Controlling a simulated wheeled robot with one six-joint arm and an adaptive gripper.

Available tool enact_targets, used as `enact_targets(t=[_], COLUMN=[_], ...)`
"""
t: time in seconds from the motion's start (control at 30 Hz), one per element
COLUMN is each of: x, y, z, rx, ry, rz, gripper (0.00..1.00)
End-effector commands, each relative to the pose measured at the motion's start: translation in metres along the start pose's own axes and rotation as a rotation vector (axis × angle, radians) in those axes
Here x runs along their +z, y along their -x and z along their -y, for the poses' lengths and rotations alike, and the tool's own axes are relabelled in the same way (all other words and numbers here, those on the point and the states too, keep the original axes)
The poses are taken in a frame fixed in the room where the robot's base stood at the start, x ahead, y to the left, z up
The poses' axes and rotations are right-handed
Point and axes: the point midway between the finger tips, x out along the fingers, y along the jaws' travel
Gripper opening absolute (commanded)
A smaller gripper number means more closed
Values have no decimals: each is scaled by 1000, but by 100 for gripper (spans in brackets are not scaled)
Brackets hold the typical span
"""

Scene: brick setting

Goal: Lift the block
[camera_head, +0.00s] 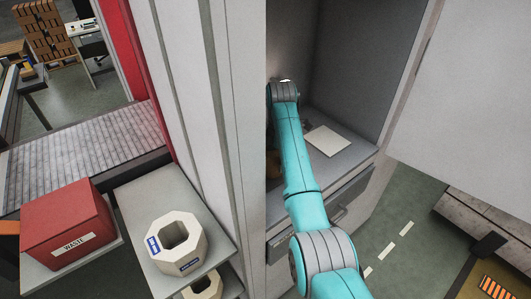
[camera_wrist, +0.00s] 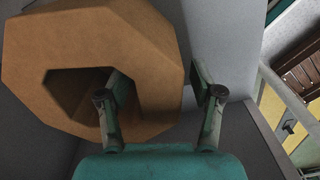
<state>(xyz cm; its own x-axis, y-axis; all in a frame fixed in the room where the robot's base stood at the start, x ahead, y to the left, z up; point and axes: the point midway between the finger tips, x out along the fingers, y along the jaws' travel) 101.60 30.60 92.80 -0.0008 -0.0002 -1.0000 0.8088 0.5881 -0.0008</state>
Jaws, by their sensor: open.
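A large orange-brown eight-sided block (camera_wrist: 85,35) with an opening in its middle fills the upper left of the wrist view. My gripper (camera_wrist: 156,72) is open there. Its left finger overlaps the opening, and its right finger is just beyond the block's right outer side. The block's right wall lies between the fingers, and I see no clear contact. I cannot tell how deep the left finger reaches. In the head view my teal arm reaches into a grey recess. A small brown patch (camera_head: 271,163) shows left of the arm, perhaps the block; the gripper is mostly hidden.
A flat pale sheet (camera_head: 329,141) lies on the recess floor, right of the arm. Grey walls (camera_head: 365,60) close in the recess. At left, a pale octagonal ring (camera_head: 178,257) stands on a shelf beside a red WASTE bin (camera_head: 65,220).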

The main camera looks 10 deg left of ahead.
Motion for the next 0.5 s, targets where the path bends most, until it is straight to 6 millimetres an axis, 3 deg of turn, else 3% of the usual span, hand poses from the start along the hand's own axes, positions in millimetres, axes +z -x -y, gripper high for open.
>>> enact_targets(t=[0.27, 0.5], x=[3, 2], y=[-5, -5], z=[1, 1], rx=[1, 1], ry=[1, 1], rz=[0, 0], gripper=[66, 6])
